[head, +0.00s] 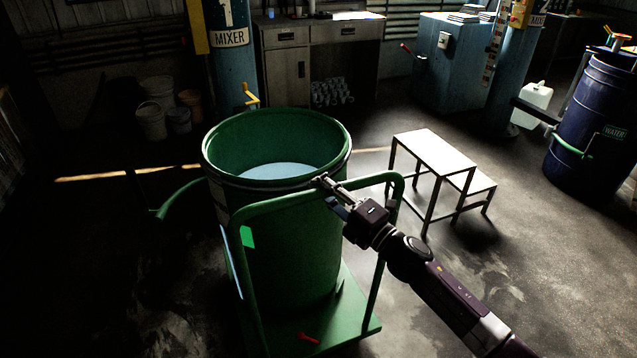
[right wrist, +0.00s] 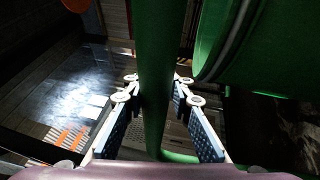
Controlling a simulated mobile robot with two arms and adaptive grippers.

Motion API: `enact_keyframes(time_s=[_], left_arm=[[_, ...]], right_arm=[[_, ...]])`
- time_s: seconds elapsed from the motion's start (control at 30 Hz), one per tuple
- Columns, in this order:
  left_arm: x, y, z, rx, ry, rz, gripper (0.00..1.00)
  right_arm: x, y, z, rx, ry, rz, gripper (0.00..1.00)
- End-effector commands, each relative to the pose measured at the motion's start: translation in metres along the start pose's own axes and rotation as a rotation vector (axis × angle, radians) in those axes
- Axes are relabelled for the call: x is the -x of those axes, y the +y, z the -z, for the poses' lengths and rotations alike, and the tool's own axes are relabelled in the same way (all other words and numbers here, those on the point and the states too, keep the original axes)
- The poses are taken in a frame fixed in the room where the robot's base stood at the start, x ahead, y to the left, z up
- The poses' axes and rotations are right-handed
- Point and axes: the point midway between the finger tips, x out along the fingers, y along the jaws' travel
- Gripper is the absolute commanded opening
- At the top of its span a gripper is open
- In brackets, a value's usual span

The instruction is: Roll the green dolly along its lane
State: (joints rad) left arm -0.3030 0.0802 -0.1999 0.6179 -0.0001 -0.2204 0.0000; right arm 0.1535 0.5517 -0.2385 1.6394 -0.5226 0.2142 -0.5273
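The green dolly (head: 352,322) stands in the lower middle of the head view and carries a large green drum (head: 300,240), upright and open, with pale contents inside. The dolly's green push handle (head: 280,199) rises in front of the drum. My right gripper (head: 328,193) is at the handle's top bar. In the right wrist view, the handle bar (right wrist: 157,60) runs between the two fingers, which meet it from both sides. The drum (right wrist: 262,50) shows close to the right there. My left gripper is not in view.
A white step stool (head: 435,150) stands close to the right of the drum. A blue water drum (head: 597,125) and a white jug (head: 532,103) are farther right. A mixer column (head: 232,70) and buckets (head: 152,121) are behind. A yellow line (head: 130,173) crosses the floor.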

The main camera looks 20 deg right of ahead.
Motion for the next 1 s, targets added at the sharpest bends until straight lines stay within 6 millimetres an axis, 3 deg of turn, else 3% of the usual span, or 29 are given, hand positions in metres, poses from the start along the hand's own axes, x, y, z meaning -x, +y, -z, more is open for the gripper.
enact_keyframes(time_s=[0.03,0.2,0.57,0.77,1.0], left_arm=[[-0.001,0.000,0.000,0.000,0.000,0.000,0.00],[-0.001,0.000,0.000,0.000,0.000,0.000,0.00],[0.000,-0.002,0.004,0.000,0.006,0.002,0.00],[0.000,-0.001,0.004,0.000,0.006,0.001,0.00],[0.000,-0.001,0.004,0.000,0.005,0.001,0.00]], right_arm=[[0.003,-0.009,0.002,-0.002,0.001,0.014,0.21],[0.002,-0.006,0.001,-0.002,0.001,0.009,0.37],[0.006,-0.002,0.000,-0.002,0.000,0.002,0.37],[0.033,-0.003,0.001,-0.002,0.001,0.005,0.37],[0.079,-0.003,0.001,-0.002,0.001,0.006,0.37]])
